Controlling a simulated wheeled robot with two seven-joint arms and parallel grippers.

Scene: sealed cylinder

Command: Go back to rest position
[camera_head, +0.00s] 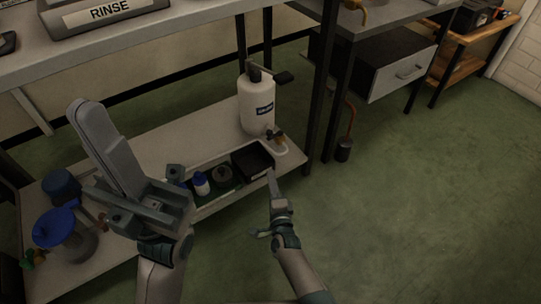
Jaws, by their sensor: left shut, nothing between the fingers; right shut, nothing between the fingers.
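My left gripper (85,110) is in the left half of the head view, raised in front of the lower shelf, with its fingers pointing up and to the left. It is shut and empty. My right gripper (270,174) is right of it, near the front edge of the lower shelf, with its fingers pointing up. It is also shut and empty. Both forearms come in from the bottom of the picture. The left gripper hides part of the shelf behind it.
The lower shelf (140,146) holds a white pump bottle (257,105), a black tray (252,160), small bottles and blue-lidded containers (62,228). Above it is a bench with a RINSE sign (110,10). A drawer unit (388,75) stands back right. The green floor (430,210) at right is clear.

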